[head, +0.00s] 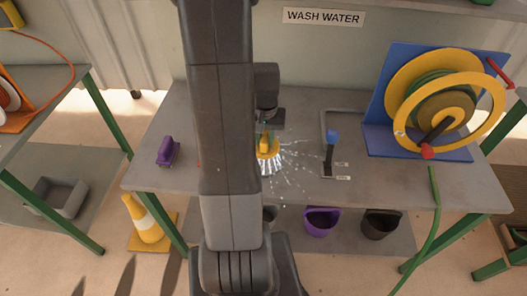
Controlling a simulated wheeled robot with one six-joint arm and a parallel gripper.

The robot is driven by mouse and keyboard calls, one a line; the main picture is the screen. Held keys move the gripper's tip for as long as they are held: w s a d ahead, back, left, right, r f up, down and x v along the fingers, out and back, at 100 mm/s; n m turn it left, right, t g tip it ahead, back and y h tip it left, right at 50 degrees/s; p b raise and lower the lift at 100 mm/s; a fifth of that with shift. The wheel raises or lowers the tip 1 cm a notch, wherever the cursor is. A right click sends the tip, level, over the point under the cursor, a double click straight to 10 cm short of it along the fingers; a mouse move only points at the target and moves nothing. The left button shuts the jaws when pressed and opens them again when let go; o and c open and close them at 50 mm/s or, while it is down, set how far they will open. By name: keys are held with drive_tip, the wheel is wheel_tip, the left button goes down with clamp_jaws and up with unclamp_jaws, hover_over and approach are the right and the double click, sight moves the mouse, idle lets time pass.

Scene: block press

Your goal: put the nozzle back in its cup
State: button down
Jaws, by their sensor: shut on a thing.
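My gripper (266,128) is over the table, right of my arm, shut on a yellow piece (268,149) that looks like the nozzle. White streaks of water spray spread around and to the right of it. A purple piece (168,151) lies on the table at the left; I cannot tell whether it is another nozzle. A purple cup (321,221) and a dark cup (382,223) sit below the table's front edge. Another dark cup (269,214) is partly hidden by my arm. My arm hides part of the table's middle.
A lever with a blue knob (333,136) stands on the table (375,185). A yellow hose reel (440,90) on a blue stand is at the right, its green hose (435,205) hanging over the front.

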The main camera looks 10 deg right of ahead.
sight(264, 136)
drive_tip(key=shift+f, duration=3.45)
drive_tip(key=shift+f, duration=0.15)
drive_tip(key=c, duration=1.2)
unclamp_jaws()
wheel_tip(264, 136, up, 12)
drive_tip(key=shift+r, duration=0.15)
